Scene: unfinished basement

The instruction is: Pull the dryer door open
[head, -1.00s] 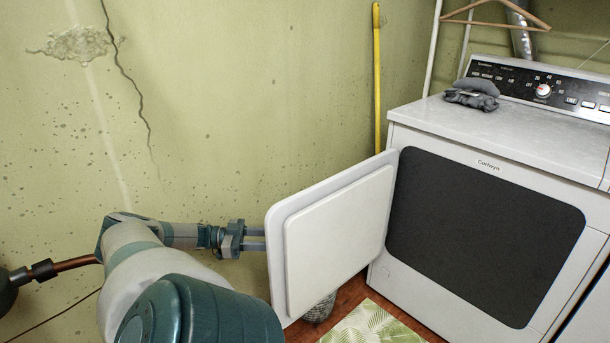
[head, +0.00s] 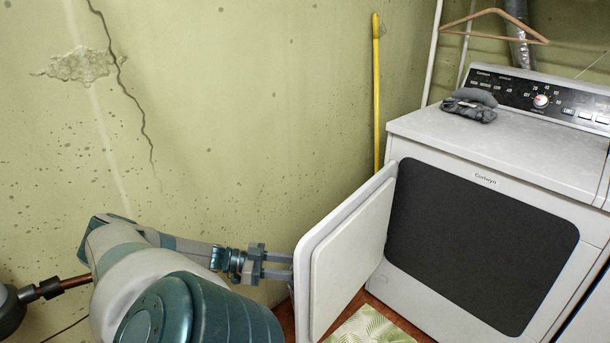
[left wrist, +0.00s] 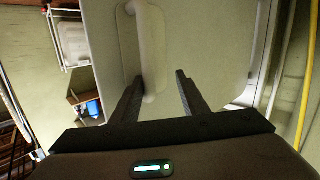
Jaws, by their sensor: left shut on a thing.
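The white dryer (head: 500,195) stands at the right with its dark opening (head: 475,240) showing. Its door (head: 350,255) is swung far out to the left, its inner panel facing the opening. My left gripper (head: 284,266) is at the door's outer face, near the free edge; the door hides its fingertips in the head view. In the left wrist view the white handle (left wrist: 152,40) stands on the door's outer face (left wrist: 210,40), and my left gripper's fingers (left wrist: 162,88) straddle it, shut on it. One finger meets the handle. My right gripper is not in view.
The cracked green wall (head: 230,110) stands close behind my left arm and the door. A yellow pole (head: 377,95) leans there. A leaf-patterned mat (head: 368,328) lies before the dryer. Dark cloth (head: 470,104) lies on the dryer top.

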